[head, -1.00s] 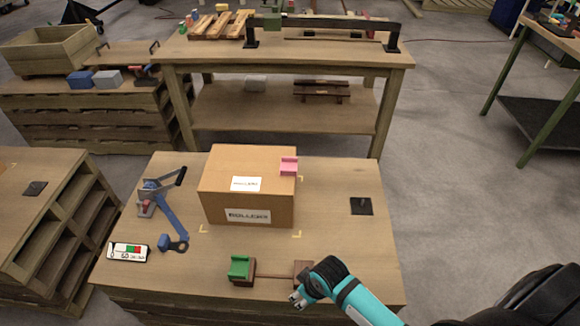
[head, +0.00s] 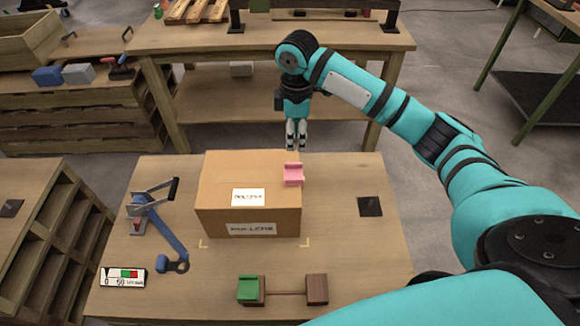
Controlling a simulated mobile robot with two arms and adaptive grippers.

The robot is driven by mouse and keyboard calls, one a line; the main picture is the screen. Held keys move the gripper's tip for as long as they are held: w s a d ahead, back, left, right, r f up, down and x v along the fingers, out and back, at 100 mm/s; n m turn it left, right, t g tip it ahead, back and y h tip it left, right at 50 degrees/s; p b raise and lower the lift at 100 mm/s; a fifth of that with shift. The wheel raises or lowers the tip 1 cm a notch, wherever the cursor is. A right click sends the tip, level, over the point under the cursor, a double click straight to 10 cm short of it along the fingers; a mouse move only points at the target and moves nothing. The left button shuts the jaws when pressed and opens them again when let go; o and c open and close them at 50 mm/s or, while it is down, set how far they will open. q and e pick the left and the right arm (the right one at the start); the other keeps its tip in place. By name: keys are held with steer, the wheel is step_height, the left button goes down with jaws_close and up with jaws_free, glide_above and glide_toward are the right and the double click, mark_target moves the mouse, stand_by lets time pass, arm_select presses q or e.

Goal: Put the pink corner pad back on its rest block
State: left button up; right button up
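My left gripper is not in view.
A blue tool (head: 160,235) with a lever and a gauge card (head: 123,277) lie left of the box. A dark square plate (head: 370,206) lies to its right. A workbench (head: 155,38) stands behind. The table's right front is partly hidden by my arm.

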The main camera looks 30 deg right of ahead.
step_height(320, 180, down, 7)
glide_above(295, 179)
steer(key=f, duration=0.4)
steer(key=shift+s+a+f+p, duration=0.1)
steer(key=shift+s+f+p, duration=0.1)
steer(key=shift+p, duration=0.15)
steer(key=shift+f, duration=0.25)
steer(key=f, duration=0.4)
steer(key=shift+w+f+p, duration=0.2)
steer(key=shift+p, duration=0.15)
steer(key=shift+f, duration=0.25)
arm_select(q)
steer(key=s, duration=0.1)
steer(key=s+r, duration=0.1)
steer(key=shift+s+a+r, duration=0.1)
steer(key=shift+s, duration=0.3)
arm_select(e)
steer(key=shift+c, duration=0.4)
jaws_close()
